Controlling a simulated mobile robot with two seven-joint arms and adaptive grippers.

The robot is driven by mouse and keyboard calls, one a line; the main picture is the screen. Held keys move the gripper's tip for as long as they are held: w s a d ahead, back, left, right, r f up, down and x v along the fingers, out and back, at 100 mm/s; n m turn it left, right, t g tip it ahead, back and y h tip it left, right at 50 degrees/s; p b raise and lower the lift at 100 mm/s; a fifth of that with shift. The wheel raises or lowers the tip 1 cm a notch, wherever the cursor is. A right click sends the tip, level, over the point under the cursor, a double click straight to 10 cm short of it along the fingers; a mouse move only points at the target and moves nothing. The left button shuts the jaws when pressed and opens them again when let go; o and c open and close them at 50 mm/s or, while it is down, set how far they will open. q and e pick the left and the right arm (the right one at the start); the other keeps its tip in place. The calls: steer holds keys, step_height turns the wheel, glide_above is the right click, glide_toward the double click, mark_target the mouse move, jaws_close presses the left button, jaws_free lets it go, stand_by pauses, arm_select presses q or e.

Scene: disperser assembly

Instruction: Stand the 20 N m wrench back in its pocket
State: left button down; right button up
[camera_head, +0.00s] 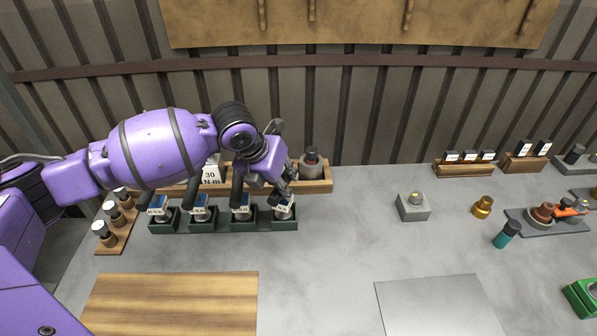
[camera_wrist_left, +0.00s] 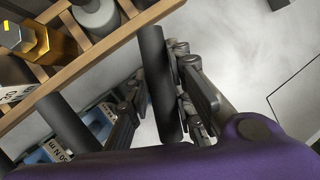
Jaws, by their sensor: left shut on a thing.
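My left gripper (camera_head: 283,182) is shut on the dark upright handle of a wrench (camera_wrist_left: 158,75); in the left wrist view its fingers (camera_wrist_left: 163,105) close on both sides of that handle. In the head view the held wrench's labelled head (camera_head: 284,208) is at the right-end pocket of the green rack (camera_head: 222,226). I cannot read its label, nor tell whether it rests on the pocket floor. Several other wrenches (camera_head: 240,212) with dark handles and pale labels stand in the rack to the left. My right gripper is not in view.
A wooden tray (camera_head: 321,187) with a "30 N m" sign (camera_head: 211,174) and a grey knobbed part (camera_head: 311,165) is close behind the rack. A small wooden rack (camera_head: 119,228) stands at its left. The grey table right of the rack is clear up to a grey block (camera_head: 413,208).

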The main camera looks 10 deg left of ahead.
arm_select(q)
steer(key=shift+d+r, duration=0.1)
steer(key=c, duration=1.5)
jaws_free()
steer(key=shift+c, duration=0.2)
steer(key=v, duration=1.2)
